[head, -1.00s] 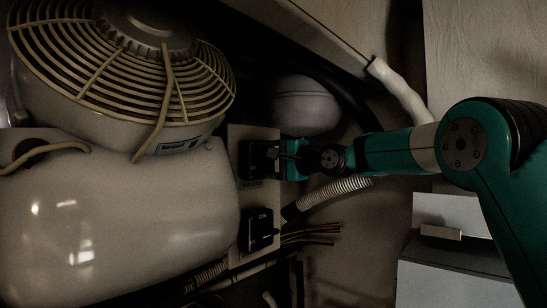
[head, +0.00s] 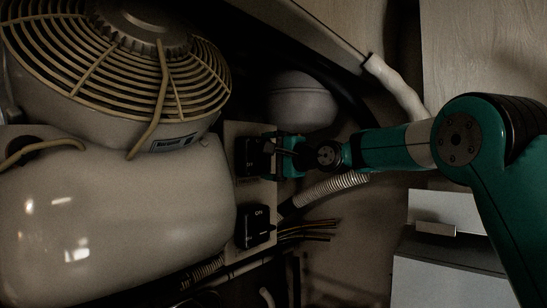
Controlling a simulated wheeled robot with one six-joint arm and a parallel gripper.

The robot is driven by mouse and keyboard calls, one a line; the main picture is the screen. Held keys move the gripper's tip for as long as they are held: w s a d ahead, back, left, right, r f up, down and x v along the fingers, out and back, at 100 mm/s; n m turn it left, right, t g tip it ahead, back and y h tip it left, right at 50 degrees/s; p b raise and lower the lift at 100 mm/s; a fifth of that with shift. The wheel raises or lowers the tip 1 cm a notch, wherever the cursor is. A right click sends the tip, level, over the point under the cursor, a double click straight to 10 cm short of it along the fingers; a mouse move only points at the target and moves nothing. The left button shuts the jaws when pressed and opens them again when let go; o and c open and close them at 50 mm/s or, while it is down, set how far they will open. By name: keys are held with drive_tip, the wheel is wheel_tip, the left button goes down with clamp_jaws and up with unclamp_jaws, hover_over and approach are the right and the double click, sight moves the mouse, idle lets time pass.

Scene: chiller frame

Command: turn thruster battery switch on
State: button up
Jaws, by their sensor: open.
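Two black switches sit on a pale upright panel (head: 231,190) in the middle of the head view. The upper switch (head: 248,157) has small lettering that is too dim to read, and my gripper partly covers its right side. I cannot tell which one is the thruster battery switch. My gripper (head: 277,155) is open, with its fingers right at the upper switch. Whether they touch its knob is hidden.
A large fan with a wire guard (head: 150,60) and a cream tank (head: 110,220) fill the left. A rounded grey vessel (head: 302,100) lies behind my gripper. A corrugated hose (head: 330,188) and several thin wires (head: 305,230) run below it. A white cabinet (head: 440,265) stands at lower right.

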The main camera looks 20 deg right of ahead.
drive_tip(key=b+v, duration=0.9)
drive_tip(key=v, duration=0.8)
drive_tip(key=shift+s, duration=0.2)
drive_tip(key=shift+d, duration=0.1)
